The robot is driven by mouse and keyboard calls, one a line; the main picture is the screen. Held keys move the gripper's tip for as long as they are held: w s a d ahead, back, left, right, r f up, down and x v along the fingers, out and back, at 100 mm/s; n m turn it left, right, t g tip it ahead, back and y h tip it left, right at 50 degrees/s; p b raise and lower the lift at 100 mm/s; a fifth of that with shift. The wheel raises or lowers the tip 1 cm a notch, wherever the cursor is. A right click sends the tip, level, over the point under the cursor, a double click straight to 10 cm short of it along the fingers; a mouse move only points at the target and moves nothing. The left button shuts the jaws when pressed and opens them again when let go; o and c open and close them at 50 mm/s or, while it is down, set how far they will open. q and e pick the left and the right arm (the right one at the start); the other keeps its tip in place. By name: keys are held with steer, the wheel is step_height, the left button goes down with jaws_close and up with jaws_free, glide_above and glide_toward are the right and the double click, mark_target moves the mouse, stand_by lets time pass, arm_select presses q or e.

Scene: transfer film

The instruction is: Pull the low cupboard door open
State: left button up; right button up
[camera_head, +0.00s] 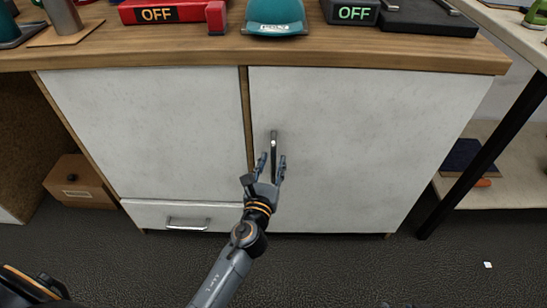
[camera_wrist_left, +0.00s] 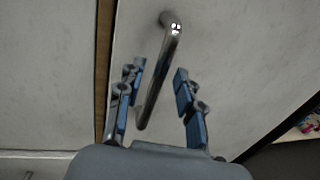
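The low cupboard door (camera_head: 350,150) is a pale panel right of a wooden divider, and it looks shut. Its upright metal handle (camera_head: 274,141) sits near the door's left edge. My left gripper (camera_head: 271,160) is at the handle's lower part. In the left wrist view the handle (camera_wrist_left: 160,70) runs between the two open blue-padded fingers (camera_wrist_left: 160,95), with gaps on both sides. Whether the fingertips reach past the handle in depth is hard to tell. My right gripper is not clearly in view; only a small dark part shows at the bottom edge of the head view.
A second pale panel (camera_head: 150,130) and a drawer with a metal handle (camera_head: 187,224) are on the left. The wooden counter (camera_head: 420,56) carries a teal cap (camera_head: 275,16) and OFF signs. A cardboard box (camera_head: 80,182) stands at left, a dark table leg (camera_head: 485,155) at right. The dark floor in front is mostly clear.

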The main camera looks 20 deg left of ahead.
arm_select(q)
steer(key=shift+w+a, duration=0.1)
steer(key=shift+w, duration=0.95)
jaws_close()
